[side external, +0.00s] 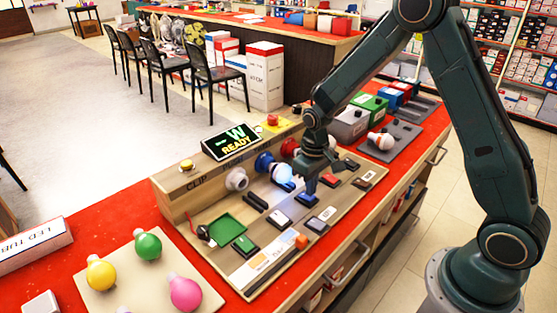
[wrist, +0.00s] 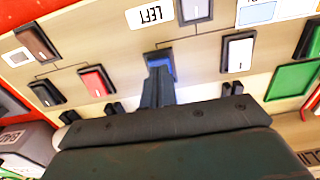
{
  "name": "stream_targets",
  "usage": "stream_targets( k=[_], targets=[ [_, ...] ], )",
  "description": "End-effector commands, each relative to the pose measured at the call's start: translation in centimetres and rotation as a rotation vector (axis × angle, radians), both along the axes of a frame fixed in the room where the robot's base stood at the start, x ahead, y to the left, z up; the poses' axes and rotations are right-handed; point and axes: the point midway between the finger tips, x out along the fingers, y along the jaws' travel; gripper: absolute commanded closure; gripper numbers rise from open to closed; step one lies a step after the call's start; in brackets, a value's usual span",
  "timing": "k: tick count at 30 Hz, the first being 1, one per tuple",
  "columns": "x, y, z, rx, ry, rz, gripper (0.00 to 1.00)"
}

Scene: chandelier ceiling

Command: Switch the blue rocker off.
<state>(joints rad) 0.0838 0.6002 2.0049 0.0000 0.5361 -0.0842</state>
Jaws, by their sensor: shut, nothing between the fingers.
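The blue rocker (wrist: 161,60) is in the upper middle of the wrist view, partly hidden by my fingers. In the side view the blue rocker (side external: 306,200) shows just below my fingertips. My gripper (side external: 311,188) is shut and empty, pointing down at the rocker; it also shows in the wrist view (wrist: 158,78), with its tips at the rocker's near edge. I cannot tell whether they touch it. A pale blue bulb (side external: 284,176) glows by the blue socket (side external: 264,162) behind my gripper.
In the wrist view, a red rocker (wrist: 96,82) lies left and a white rocker (wrist: 237,52) right of the blue one. The green tray (wrist: 292,80) is farther right. A display reading READY (side external: 232,142) stands at the board's back. Loose bulbs (side external: 148,246) lie front left.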

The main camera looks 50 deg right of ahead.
Motion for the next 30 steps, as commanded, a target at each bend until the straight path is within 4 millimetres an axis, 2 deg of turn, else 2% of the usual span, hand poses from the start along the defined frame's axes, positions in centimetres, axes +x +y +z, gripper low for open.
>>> stream_targets(
  k=[30],
  targets=[
    [0.0, 0.0, -1.1, 0.0, 0.001, 0.0, 1.0]
  ],
)
